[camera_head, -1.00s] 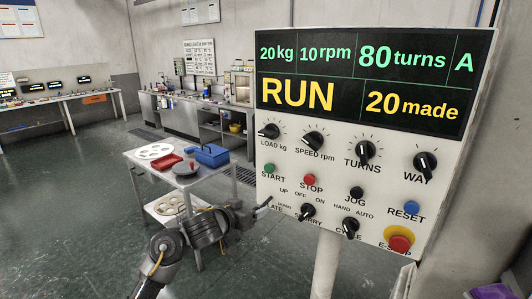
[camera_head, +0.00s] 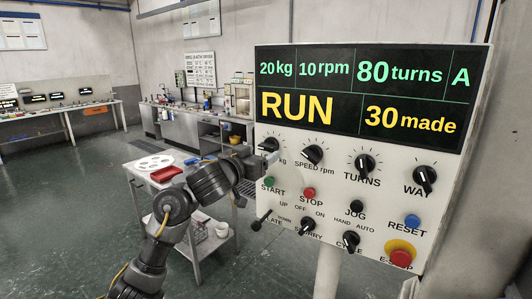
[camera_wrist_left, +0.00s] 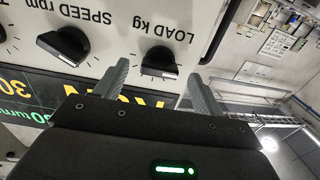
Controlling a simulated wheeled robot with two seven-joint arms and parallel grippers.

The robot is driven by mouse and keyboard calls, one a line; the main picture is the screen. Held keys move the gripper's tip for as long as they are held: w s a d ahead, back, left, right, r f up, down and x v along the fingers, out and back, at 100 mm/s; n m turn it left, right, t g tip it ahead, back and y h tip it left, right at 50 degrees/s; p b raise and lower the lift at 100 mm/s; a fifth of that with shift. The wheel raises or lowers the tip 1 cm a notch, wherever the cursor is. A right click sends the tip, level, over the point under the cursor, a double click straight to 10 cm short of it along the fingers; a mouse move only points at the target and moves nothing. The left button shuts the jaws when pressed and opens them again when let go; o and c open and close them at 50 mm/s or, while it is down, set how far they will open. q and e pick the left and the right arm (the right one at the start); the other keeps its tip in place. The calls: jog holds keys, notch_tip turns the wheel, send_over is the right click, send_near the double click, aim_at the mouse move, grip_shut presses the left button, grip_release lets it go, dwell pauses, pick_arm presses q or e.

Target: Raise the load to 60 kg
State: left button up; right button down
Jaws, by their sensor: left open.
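The control panel (camera_head: 345,195) reads 20 kg, 10 rpm, 80 turns, A, RUN and 30 made. Its black LOAD kg knob (camera_head: 269,144) is at the left of the upper knob row, with its label partly hidden by my gripper. My left gripper (camera_head: 264,161) is at this knob. In the left wrist view the LOAD knob (camera_wrist_left: 160,60) shows upside down between the two open fingertips (camera_wrist_left: 159,70), with a gap on each side. I cannot tell how deep the fingers reach around it. My right gripper is not in view.
The SPEED knob (camera_head: 312,154) is close to the right of the LOAD knob. The START button (camera_head: 268,182) and STOP button (camera_head: 309,193) lie below. A metal cart (camera_head: 140,167) with a red tray (camera_head: 165,174) stands behind my left arm.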

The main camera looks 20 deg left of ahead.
aim_at(265, 150)
pick_arm(q)
jog(key=x, duration=0.3)
jog(key=shift+w, duration=0.15)
jog(key=shift+w+d, duration=0.1)
jog(key=shift+w, duration=0.15)
jog(key=shift+c, duration=0.4)
jog(key=c, duration=0.9)
